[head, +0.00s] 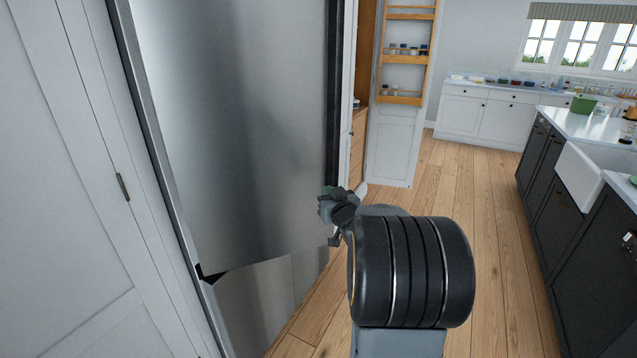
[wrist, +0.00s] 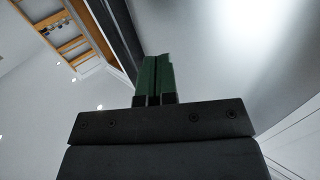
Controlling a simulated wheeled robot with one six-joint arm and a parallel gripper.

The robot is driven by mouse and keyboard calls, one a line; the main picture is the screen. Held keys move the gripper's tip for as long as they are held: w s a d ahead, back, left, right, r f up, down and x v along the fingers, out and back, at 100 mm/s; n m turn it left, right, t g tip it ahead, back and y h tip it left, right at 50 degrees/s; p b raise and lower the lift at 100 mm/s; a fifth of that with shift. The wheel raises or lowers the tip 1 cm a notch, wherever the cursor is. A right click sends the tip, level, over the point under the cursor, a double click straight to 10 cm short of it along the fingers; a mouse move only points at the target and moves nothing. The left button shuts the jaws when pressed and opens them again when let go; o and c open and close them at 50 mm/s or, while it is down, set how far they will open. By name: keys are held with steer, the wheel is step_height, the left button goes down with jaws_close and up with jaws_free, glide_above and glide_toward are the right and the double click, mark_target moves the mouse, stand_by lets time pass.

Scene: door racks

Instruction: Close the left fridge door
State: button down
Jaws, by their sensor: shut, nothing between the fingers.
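The left fridge door (head: 240,130) is a tall brushed-steel panel on the left of the head view. A dark strip runs down its right edge, and its lower edge slants over a steel lower front (head: 265,305). It looks ajar, but how far I cannot tell. My gripper (head: 326,204) is at the door's lower right edge, partly hidden by my wrist. In the wrist view my gripper (wrist: 155,78) has its green fingers shut together, empty, with the door (wrist: 225,45) behind and to the right. I cannot tell whether they touch.
A pantry door with wooden shelves (head: 403,60) stands open beyond the fridge. A dark island with a white sink (head: 590,178) is at the right. White cabinets (head: 482,112) line the back. Wooden floor (head: 485,230) is clear between fridge and island.

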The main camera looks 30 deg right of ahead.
mark_target(316, 178)
steer(key=shift+p+x, duration=0.55)
steer(key=shift+x, duration=2.95)
steer(key=shift+w, duration=0.1)
